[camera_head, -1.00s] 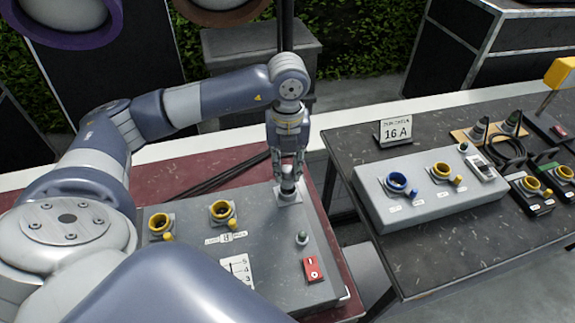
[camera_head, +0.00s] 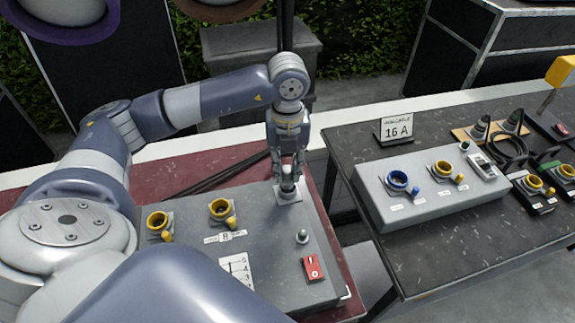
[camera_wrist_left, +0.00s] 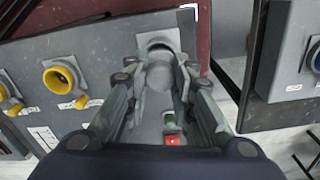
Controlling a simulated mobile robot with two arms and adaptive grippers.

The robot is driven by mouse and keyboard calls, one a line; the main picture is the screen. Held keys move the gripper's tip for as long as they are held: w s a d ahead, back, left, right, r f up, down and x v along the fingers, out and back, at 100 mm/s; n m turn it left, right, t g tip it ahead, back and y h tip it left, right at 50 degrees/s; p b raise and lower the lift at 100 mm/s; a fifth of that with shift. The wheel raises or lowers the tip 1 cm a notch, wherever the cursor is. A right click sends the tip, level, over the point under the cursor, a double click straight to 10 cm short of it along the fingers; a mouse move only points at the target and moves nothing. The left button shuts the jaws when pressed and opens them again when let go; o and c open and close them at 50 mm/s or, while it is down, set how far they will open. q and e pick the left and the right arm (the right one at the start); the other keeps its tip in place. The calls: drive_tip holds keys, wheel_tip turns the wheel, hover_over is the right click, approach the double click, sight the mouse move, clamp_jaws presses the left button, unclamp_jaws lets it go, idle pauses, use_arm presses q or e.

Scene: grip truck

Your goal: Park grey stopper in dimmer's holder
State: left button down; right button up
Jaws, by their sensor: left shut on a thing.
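The dimmer (camera_head: 265,255) is a large grey box with a sloped top on the dark red table. My left gripper (camera_head: 288,174) points down over a square grey socket plate (camera_head: 281,198) at the dimmer's far right corner. It is shut on the grey stopper (camera_head: 287,187), whose lower end is at that plate. In the left wrist view the stopper (camera_wrist_left: 157,78) sits between the two fingers, with the plate's round opening (camera_wrist_left: 158,43) beyond it. I cannot tell how deep the stopper sits. My right gripper is not in view.

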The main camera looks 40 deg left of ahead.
use_arm(q)
drive_tip(key=shift+f+b, duration=0.7)
drive_tip(key=shift+f, duration=0.1)
drive_tip(key=shift+f+b, duration=0.45)
drive_tip(key=shift+f, duration=0.1)
drive_tip(key=c, duration=1.3)
unclamp_jaws()
drive_tip(key=shift+r, duration=0.1)
drive_tip(key=o, duration=0.3)
drive_tip(key=shift+r, duration=0.1)
drive_tip(key=shift+r+p, duration=1.65)
drive_tip(key=shift+r, duration=0.75)
